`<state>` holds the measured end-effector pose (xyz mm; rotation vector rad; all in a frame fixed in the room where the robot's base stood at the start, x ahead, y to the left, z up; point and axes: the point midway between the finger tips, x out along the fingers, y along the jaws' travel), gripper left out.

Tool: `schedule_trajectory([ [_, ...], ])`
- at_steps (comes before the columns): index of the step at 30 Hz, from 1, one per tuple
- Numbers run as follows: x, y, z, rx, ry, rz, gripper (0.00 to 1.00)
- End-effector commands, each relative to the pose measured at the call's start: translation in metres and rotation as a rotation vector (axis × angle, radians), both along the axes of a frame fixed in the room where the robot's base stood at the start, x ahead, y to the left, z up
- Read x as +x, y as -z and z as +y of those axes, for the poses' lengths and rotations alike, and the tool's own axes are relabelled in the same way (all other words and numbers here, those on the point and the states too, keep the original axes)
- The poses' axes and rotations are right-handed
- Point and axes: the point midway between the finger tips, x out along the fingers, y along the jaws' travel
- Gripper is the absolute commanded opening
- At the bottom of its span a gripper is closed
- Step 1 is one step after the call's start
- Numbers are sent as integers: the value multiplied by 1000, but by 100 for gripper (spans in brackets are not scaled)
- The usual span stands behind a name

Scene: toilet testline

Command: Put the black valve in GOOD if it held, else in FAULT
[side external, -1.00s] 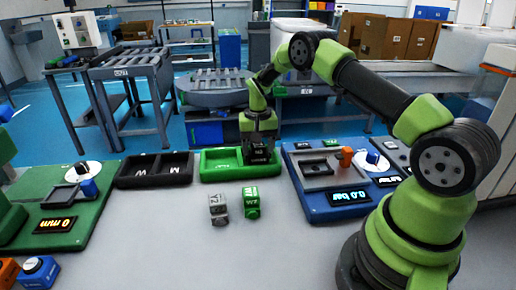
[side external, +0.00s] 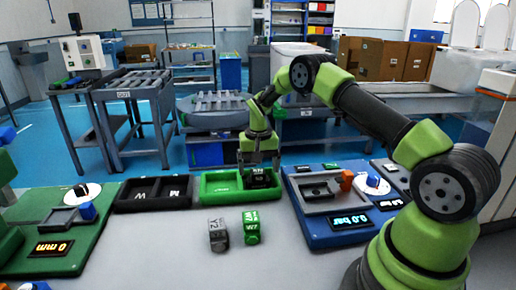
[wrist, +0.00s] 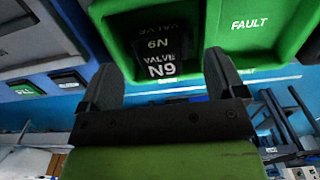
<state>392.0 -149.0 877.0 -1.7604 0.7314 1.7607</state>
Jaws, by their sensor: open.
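The black valve (side external: 263,180), lettered N9, sits in the right compartment of the green two-part tray (side external: 207,198) in the side view. In the wrist view the valve (wrist: 158,45) lies between and beyond my spread fingers. The other compartment (wrist: 262,22) is lettered FAULT.
A black two-part tray (side external: 151,207) is on the left. A green station (side external: 75,259) reads 0 mm. The front of the table is clear.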

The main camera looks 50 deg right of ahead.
Motion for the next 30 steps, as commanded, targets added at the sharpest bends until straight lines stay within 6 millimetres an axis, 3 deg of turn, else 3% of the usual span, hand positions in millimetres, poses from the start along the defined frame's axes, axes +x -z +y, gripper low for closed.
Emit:
schedule_trajectory([
  [9,1,-71,1,-1,0,-7,89],
  [19,0,-113,6,0,-10,-17,89],
  [25,-17,-178,42,-3,-87,-123,89],
  [30,-59,-236,86,-2,-176,-249,89],
])
